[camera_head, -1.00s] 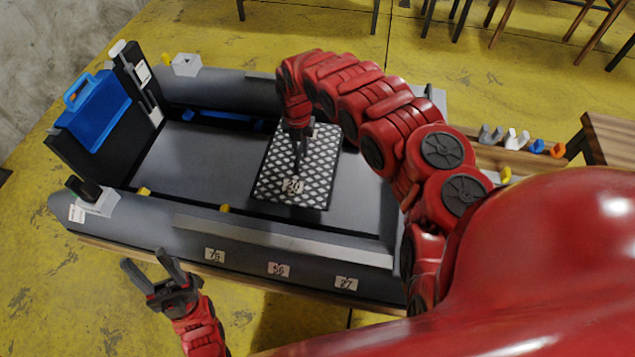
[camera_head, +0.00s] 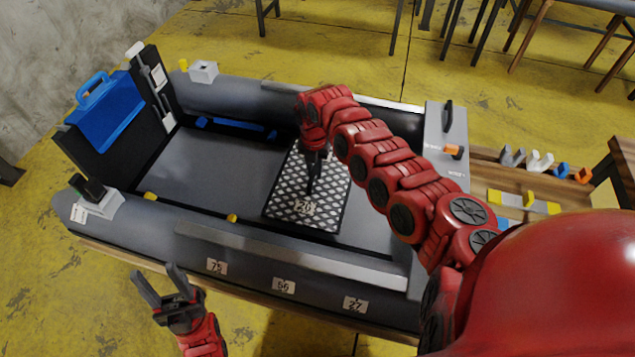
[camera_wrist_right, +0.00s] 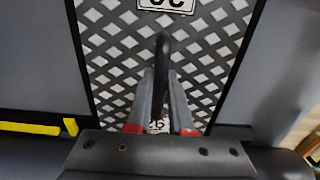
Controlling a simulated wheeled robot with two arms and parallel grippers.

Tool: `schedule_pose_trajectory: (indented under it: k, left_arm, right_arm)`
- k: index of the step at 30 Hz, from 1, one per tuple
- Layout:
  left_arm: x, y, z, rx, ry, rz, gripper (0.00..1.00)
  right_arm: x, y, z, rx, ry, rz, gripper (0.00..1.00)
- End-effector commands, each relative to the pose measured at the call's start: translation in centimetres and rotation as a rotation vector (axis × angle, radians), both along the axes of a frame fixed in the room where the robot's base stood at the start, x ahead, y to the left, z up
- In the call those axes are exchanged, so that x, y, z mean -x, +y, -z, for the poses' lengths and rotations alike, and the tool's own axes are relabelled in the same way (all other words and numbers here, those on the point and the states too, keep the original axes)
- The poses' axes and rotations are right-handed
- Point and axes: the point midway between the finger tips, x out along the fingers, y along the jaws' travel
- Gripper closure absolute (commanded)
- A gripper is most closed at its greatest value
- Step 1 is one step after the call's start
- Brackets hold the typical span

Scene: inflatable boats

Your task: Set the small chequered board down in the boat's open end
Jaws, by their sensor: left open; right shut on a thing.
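The small chequered board (camera_head: 285,196), dark with a light diamond pattern and a number label, is over the floor of the grey boat (camera_head: 210,168), toward its right part. My right gripper (camera_head: 311,190) is shut on the board's dark handle; the handle shows between the fingers in the right wrist view (camera_wrist_right: 162,85). I cannot tell whether the board touches the boat floor. The boat's open end is at the right, beside a grey panel (camera_head: 447,140), partly behind my right arm. My left gripper (camera_head: 172,297) is open and empty, outside the boat's near side.
A blue case (camera_head: 105,110) stands at the boat's left end. The near tube (camera_head: 330,268) carries number labels. A wooden bench (camera_head: 490,175) at the right holds several small coloured parts. Stools stand at the back.

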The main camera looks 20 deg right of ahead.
Motion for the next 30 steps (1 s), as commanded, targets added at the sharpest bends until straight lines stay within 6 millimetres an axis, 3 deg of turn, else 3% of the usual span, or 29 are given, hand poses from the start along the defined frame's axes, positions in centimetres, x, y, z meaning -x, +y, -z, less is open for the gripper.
schedule_pose_trajectory:
  k: [11,23,24,28,30]
  left_arm:
    - [0.0,0.0,0.3,0.0,0.0,0.0,0.5]
    - [0.0,0.0,0.5,0.0,0.0,0.0,0.5]
    - [0.0,0.0,0.4,0.0,0.0,0.0,0.5]
    - [0.0,0.0,0.4,0.0,0.0,0.0,0.5]
    - [0.0,0.0,0.4,0.0,0.0,0.0,0.5]
  right_arm:
    - [-0.1,0.1,4.5,-0.001,-0.002,-0.001,1.0]
    - [-0.1,0.0,5.1,0.0,-0.002,0.0,1.0]
    - [-0.1,0.0,5.0,-0.001,-0.002,0.0,0.73]
    - [0.0,0.0,5.0,-0.001,-0.002,0.0,0.51]
    - [0.0,0.0,5.0,-0.001,-0.002,0.0,0.51]
